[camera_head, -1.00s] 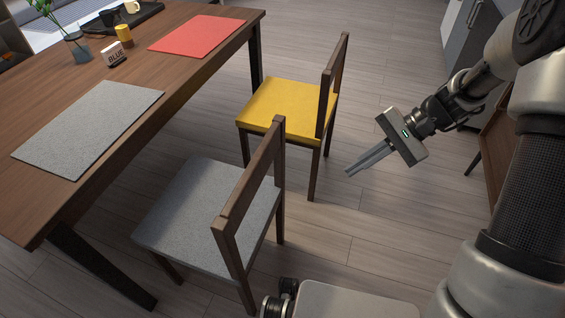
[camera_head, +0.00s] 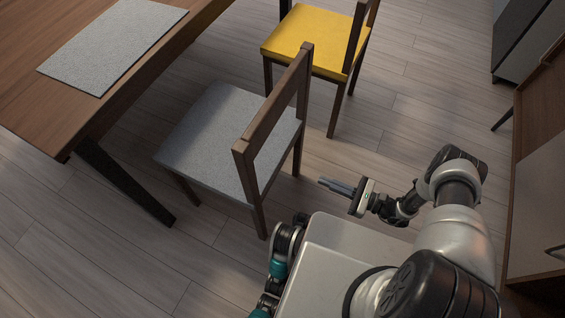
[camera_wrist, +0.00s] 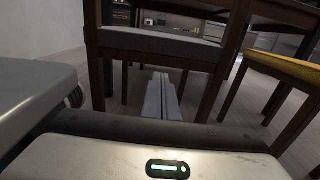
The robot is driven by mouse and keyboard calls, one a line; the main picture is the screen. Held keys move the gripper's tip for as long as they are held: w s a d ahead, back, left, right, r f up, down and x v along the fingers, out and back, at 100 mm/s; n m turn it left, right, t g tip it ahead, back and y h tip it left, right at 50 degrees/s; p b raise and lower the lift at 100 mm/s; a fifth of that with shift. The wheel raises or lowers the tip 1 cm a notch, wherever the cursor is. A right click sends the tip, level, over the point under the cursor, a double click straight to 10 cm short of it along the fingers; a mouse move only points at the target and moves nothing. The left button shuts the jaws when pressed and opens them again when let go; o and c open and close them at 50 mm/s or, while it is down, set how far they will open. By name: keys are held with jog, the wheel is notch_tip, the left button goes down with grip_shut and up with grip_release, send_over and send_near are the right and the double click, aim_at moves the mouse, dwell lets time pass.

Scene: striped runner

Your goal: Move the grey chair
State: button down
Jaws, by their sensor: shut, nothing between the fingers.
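The grey chair (camera_head: 215,135) stands upright at the table's side, with a grey speckled seat and a dark wooden frame. Its back faces my base. My gripper (camera_head: 322,182) is shut and empty, to the right of the chair's back and low beside it, apart from it. In the wrist view the fingers (camera_wrist: 160,95) lie together and point toward the grey chair (camera_wrist: 160,44), whose seat edge and legs show ahead. The chair's far legs are partly hidden in the head view.
A yellow chair (camera_head: 312,45) stands just beyond the grey one. The wooden table (camera_head: 50,110) with a grey mat (camera_head: 112,45) is at the upper left. A wooden cabinet (camera_head: 540,160) stands at the right. Bare floor (camera_head: 420,110) lies between the yellow chair and the cabinet.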

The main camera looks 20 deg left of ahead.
jog(key=a, duration=1.3)
jog(key=shift+w, duration=0.45)
jog(key=shift+a, duration=0.1)
